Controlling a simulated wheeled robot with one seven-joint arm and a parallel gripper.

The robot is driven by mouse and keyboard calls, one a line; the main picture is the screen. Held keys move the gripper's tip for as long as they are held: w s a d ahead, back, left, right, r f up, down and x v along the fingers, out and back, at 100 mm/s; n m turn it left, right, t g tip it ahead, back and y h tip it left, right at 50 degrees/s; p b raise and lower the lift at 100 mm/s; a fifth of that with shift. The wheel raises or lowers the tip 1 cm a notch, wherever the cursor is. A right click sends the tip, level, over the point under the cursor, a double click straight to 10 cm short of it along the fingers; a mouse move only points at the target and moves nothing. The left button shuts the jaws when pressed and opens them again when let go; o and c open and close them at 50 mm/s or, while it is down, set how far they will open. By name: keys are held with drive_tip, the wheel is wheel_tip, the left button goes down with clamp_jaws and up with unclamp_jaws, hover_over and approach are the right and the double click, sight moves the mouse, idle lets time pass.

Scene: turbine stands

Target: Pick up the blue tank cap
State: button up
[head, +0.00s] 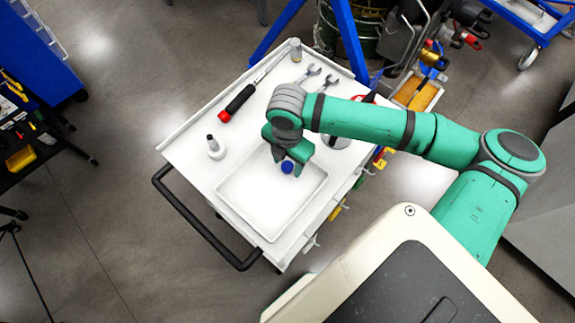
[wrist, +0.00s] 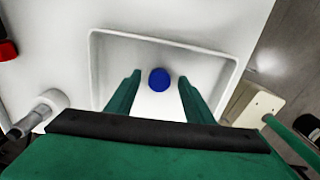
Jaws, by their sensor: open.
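The blue tank cap (head: 287,167) is a small round blue piece in the white tray recess of the cart top. In the wrist view the cap (wrist: 159,79) lies between the two green fingers of my gripper (wrist: 160,88), with gaps on both sides. My gripper (head: 288,163) is open over the upper part of the tray (head: 262,232) in the head view. I cannot tell how high the fingertips are above the tray floor.
A black handle (head: 205,232) edges the cart's lower left. The tray's lower part is empty.

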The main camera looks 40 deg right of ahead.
sight(287, 165)
drive_tip(key=shift+c, duration=0.6)
drive_tip(key=shift+w+a, duration=0.1)
drive_tip(key=shift+w, duration=0.05)
drive_tip(key=c, duration=1)
clamp_jaws()
drive_tip(key=shift+r, duration=0.45)
wheel_tip(287, 165, up, 2)
drive_tip(key=shift+r, duration=0.15)
drive_tip(key=s+d+r, duration=0.8)
drive_tip(key=s+r, duration=0.1)
drive_tip(key=s, duration=0.2)
drive_tip(key=shift+s+r, duration=0.4)
